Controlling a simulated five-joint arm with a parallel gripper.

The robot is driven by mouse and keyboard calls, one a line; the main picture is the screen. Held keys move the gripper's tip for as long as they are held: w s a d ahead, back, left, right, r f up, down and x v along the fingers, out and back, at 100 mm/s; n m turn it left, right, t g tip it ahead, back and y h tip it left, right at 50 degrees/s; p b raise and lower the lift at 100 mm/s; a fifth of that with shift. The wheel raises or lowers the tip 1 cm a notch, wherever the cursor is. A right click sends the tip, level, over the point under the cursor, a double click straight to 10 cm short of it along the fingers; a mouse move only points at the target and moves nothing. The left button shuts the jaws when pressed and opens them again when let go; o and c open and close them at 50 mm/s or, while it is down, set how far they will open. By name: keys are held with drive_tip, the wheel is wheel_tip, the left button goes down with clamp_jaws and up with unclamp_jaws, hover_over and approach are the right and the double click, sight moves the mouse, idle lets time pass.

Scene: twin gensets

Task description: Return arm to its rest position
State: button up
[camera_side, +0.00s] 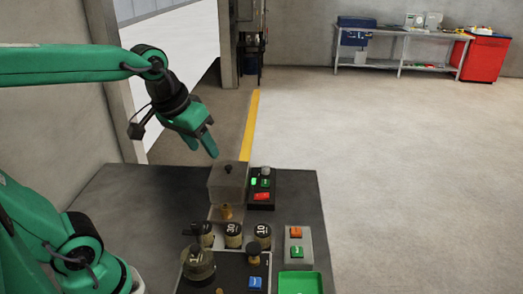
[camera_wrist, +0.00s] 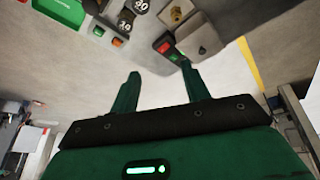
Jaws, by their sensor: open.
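My gripper (camera_side: 204,143) is green and hangs in the air above the far part of the dark table, pointing down and to the right in the side view. Its two fingers are apart with nothing between them, as the wrist view also shows (camera_wrist: 160,82). The nearest thing below it is a grey box with a black knob on top (camera_side: 228,182); the gripper is apart from it.
The dark table (camera_side: 130,210) carries a control box with green and red buttons (camera_side: 262,190), several numbered dials (camera_side: 233,235), a box with orange and green buttons (camera_side: 298,246) and a green tray (camera_side: 301,273). A wall stands at left; a bench (camera_side: 405,64) is far off.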

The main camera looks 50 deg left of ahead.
drive_tip(key=s+d+f+m+t, duration=0.1)
drive_tip(key=s+f+m, duration=0.1)
drive_tip(key=s, duration=0.4)
drive_tip(key=shift+f, duration=0.3)
drive_tip(key=shift+c, duration=0.2)
idle(0.6)
